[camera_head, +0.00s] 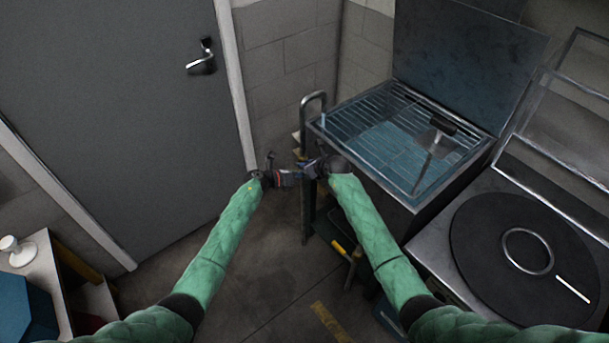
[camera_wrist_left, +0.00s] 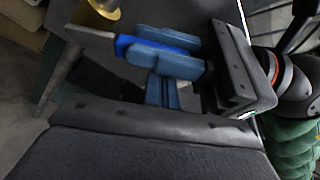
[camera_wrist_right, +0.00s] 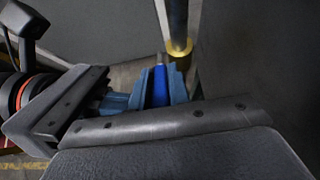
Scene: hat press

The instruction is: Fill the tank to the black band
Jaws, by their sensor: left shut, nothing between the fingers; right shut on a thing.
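The steel tank (camera_head: 365,188) stands right of centre, with a wire rack and bluish water inside. I cannot make out a black band or the exact water level. A bent tap pipe (camera_head: 313,101) rises at its left corner. My right gripper (camera_head: 307,170) is by the tank's left side, shut on a slim blue lever (camera_wrist_right: 159,84), just beside a brass collar (camera_wrist_right: 180,47) on a pipe. My left gripper (camera_head: 290,178) is shut and empty, close to the right gripper. The fingers partly hide the lever.
A black-handled tool (camera_head: 440,126) leans in the tank. A round black plate (camera_head: 495,265) with a metal ring sits on the bench at right. A grey door (camera_head: 130,110) is at left, and a side table (camera_head: 40,250) at lower left. The floor between is mostly clear.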

